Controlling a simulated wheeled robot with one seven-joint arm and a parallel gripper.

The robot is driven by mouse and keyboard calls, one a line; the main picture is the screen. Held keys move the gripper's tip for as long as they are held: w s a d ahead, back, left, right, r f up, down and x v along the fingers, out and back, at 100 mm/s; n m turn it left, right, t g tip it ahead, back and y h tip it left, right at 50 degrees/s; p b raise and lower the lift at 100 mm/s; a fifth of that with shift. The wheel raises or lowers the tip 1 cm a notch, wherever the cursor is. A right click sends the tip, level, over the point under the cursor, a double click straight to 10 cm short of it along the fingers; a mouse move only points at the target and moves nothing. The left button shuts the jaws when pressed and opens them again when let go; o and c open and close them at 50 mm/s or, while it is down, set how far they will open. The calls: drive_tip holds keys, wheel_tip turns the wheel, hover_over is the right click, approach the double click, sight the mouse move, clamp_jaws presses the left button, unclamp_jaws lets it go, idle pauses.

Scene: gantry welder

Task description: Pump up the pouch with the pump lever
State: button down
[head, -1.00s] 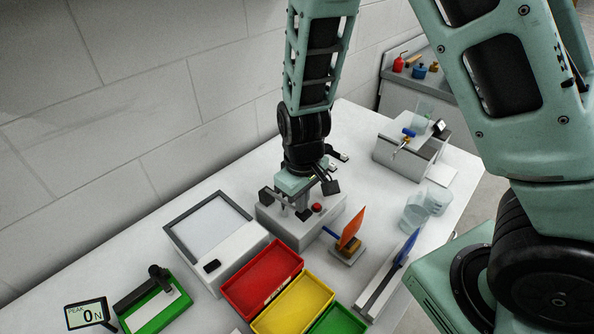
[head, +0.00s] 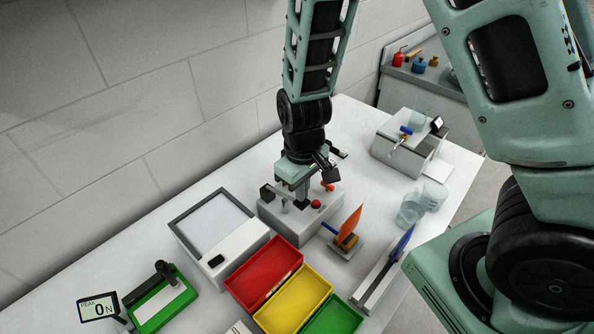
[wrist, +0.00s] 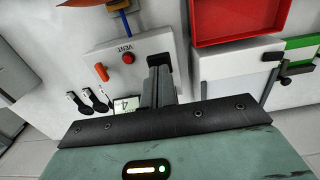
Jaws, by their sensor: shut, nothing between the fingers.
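A grey box (head: 290,222) stands on the bench, with a red button (head: 315,204) on its top. In the wrist view the button (wrist: 127,58) is marked VENT, and an orange-red knob (wrist: 101,72) lies beside it. The knob (head: 328,187) also shows right of my gripper in the head view. I take the knob as the pump lever's grip, but cannot be sure. My gripper (head: 302,203) points down over the box, shut and empty. In the wrist view its fingers (wrist: 158,88) end near a black block; contact is unclear. I cannot make out the pouch.
Red (head: 262,270), yellow (head: 295,300) and green bins stand in front of the box. A framed grey panel (head: 212,225) is at left. An orange-bladed stand (head: 348,235), a blue-handled tool (head: 385,270) and clear beakers (head: 412,208) are at right.

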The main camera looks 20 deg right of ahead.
drive_tip(key=shift+f+b, duration=1.85)
drive_tip(key=shift+f, duration=0.6)
wheel_tip(320, 180, up, 6)
drive_tip(key=p, duration=0.5)
drive_tip(key=shift+f, duration=0.25)
drive_tip(key=shift+r+p, duration=0.1)
drive_tip(key=shift+p, duration=0.25)
drive_tip(key=shift+f+b, duration=2.15)
drive_tip(key=shift+f, duration=0.55)
wheel_tip(320, 180, up, 6)
drive_tip(key=p, duration=0.4)
drive_tip(key=shift+f+p, duration=0.25)
drive_tip(key=shift+p, duration=0.15)
drive_tip(key=shift+f, duration=0.1)
